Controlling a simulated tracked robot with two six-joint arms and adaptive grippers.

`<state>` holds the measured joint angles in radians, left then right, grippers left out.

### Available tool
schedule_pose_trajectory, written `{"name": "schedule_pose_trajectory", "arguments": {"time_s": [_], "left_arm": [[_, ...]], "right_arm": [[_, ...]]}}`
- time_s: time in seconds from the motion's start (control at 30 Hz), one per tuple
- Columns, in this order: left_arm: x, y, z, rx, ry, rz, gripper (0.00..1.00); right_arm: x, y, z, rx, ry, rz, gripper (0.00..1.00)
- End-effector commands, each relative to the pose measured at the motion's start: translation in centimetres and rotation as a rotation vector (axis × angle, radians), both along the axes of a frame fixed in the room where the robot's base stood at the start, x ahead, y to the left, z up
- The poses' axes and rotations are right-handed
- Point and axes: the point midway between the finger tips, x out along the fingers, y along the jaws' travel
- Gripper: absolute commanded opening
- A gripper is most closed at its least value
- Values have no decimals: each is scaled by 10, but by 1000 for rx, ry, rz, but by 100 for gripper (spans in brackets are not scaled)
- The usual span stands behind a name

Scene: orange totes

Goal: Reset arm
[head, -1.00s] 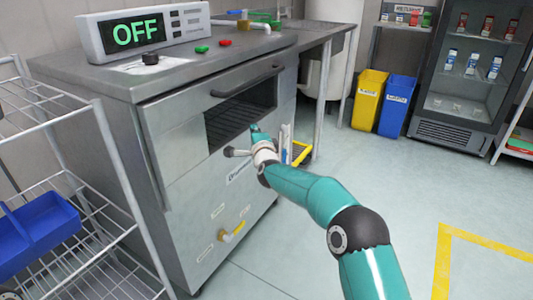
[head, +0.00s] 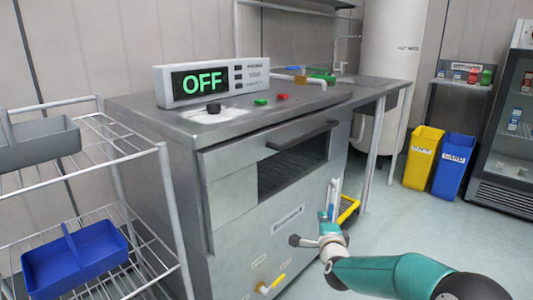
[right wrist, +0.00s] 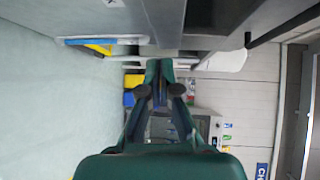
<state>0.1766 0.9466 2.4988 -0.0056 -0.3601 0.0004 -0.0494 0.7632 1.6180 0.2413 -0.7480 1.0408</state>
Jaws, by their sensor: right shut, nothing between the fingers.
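My right gripper (head: 324,217) is in front of the lower right of the steel machine (head: 225,208), below its dark open slot (head: 292,167). Its teal fingers look closed together and hold nothing. In the right wrist view the fingers (right wrist: 160,68) meet at the tips with nothing between them. The right arm comes in from the lower right of the head view. My left gripper is in neither view now. I cannot tell from these views whether the right gripper touches the machine front.
A wire rack (head: 165,200) with a blue bin (head: 75,258) is at left. Yellow (head: 422,158) and blue bins (head: 453,165) stand at the back right by a fridge (head: 510,125). Floor at right is clear.

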Motion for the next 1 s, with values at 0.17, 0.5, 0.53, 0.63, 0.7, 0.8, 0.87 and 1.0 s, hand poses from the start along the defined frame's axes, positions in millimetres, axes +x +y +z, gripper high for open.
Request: {"name": "schedule_pose_trajectory", "arguments": {"time_s": [0.17,0.5,0.53,0.63,0.7,0.8,0.87,1.0], "left_arm": [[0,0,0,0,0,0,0],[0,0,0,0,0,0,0],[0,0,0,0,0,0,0],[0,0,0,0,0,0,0],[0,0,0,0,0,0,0],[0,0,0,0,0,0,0],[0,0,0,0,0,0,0],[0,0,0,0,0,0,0]], "right_arm": [[-47,-8,-124,-49,259,48,0],[-228,24,-306,-294,790,416,0],[-247,29,-316,-317,829,465,0],[-308,44,-338,-388,933,635,0],[-345,53,-346,-433,982,752,0],[-392,66,-351,-498,1026,924,0],[-417,72,-350,-541,1038,1031,0],[-451,80,-348,-682,994,1271,0]]}}
